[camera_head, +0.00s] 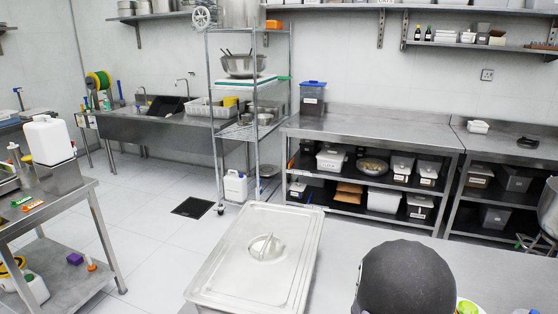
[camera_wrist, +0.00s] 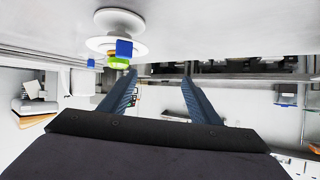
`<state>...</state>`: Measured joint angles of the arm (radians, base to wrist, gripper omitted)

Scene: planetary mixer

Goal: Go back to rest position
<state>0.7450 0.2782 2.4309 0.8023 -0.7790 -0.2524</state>
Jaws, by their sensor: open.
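My gripper (camera_wrist: 158,77) shows in the wrist view with its two dark blue fingers spread apart. Nothing is between the fingers. The wrist view looks upside down and the room lies beyond the fingertips. In the head view the gripper's fingers do not show. A large dark rounded shape, probably part of my arm, fills the bottom right of that view and hides part of the table. No mixer can be made out in either view.
A lidded steel pan (camera_head: 230,275) stands on the near steel table (camera_head: 345,240). A yellow-green item (camera_head: 466,306) is partly visible near the bottom edge. In the wrist view, a white round dish (camera_wrist: 118,20) is near a blue block (camera_wrist: 124,47). A wire rack (camera_head: 215,150) stands behind.

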